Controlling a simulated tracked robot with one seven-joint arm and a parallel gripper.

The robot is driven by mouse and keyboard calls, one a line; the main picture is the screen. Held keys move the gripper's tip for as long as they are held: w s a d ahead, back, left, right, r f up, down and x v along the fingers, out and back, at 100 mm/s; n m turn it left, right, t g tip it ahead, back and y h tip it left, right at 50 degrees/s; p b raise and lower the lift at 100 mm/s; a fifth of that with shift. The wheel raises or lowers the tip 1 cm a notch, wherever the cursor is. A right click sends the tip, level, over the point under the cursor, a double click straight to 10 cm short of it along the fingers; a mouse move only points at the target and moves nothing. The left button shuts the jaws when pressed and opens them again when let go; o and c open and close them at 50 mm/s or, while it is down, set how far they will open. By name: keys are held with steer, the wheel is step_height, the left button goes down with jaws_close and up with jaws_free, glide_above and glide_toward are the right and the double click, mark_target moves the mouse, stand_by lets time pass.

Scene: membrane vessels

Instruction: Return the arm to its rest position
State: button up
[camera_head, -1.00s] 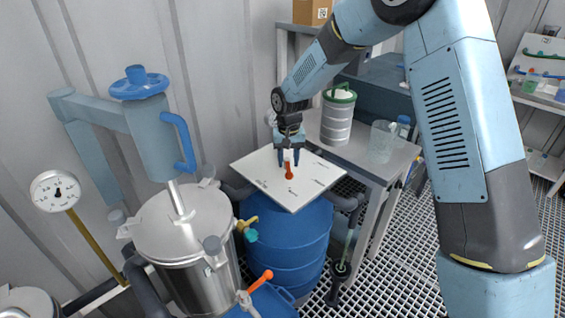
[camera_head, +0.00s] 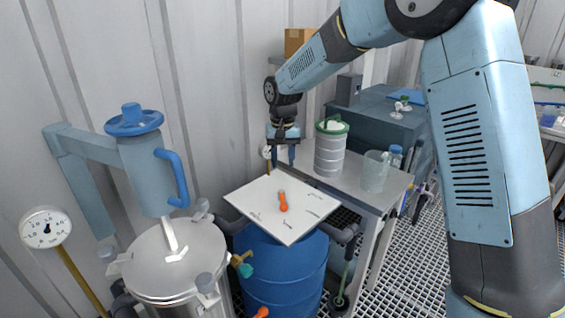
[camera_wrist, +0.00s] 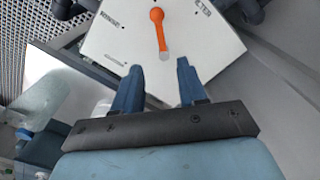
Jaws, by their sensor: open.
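My gripper (camera_head: 281,154) is open and empty, above the far edge of a white board (camera_head: 262,200) in the head view. Its two blue fingers (camera_wrist: 158,84) stand apart in the wrist view, with nothing between them. My arm reaches in from the right and bends down to the gripper. An orange handle (camera_head: 283,203) sits on the white board, apart from the fingers. It also shows in the wrist view (camera_wrist: 159,30), beyond the fingertips.
The board lies on a blue barrel (camera_head: 285,270). A steel vessel (camera_head: 165,260) with a blue handwheel (camera_head: 133,120) and a gauge (camera_head: 45,228) stand left. A ribbed canister (camera_head: 330,152) and a clear beaker (camera_head: 374,172) stand on the grey table (camera_head: 388,190), close right of my gripper.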

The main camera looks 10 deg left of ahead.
steer(key=s+d+r+m+t, duration=0.1)
steer(key=s+d+r, duration=0.4)
steer(key=d+r, duration=0.45)
steer(key=s+d+r+m+t, duration=0.15)
steer(key=s+d+r, duration=0.45)
steer(key=d, duration=0.7)
steer(key=s+d+t, duration=0.1)
steer(key=s+d, duration=0.6)
steer(key=s, duration=0.2)
steer(key=s+d+t, duration=0.2)
steer(key=s+d, duration=0.5)
steer(key=s, duration=0.3)
steer(key=shift+s+r+m, duration=0.2)
steer(key=shift+r+m, duration=0.15)
steer(key=shift+r, duration=0.1)
steer(key=shift+s+a, duration=0.1)
steer(key=shift+c, duration=0.2)
